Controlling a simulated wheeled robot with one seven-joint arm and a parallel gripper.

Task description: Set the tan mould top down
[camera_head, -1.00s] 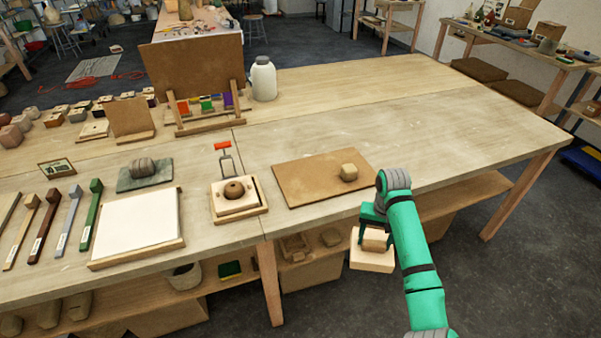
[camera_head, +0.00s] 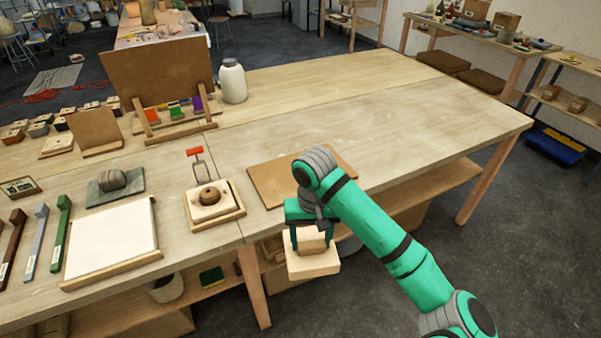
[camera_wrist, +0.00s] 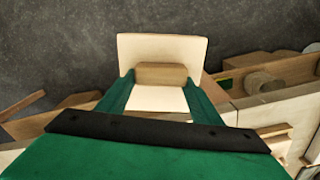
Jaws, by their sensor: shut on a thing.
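The tan mould top is a pale block (camera_head: 312,264) with a smaller tan grip block on it; it also shows in the wrist view (camera_wrist: 162,50). My gripper (camera_head: 310,232) is shut on the grip block (camera_wrist: 161,74), with one green finger on each side of it. The mould top hangs in the air by the front edge of the table, seen over the lower shelf. The brown board (camera_head: 266,183) lies on the table behind my gripper and is partly hidden by my arm.
A white panel (camera_head: 112,240) lies further left. The right part of the table (camera_head: 420,125) is clear. A white jar (camera_head: 232,82) stands at the back.

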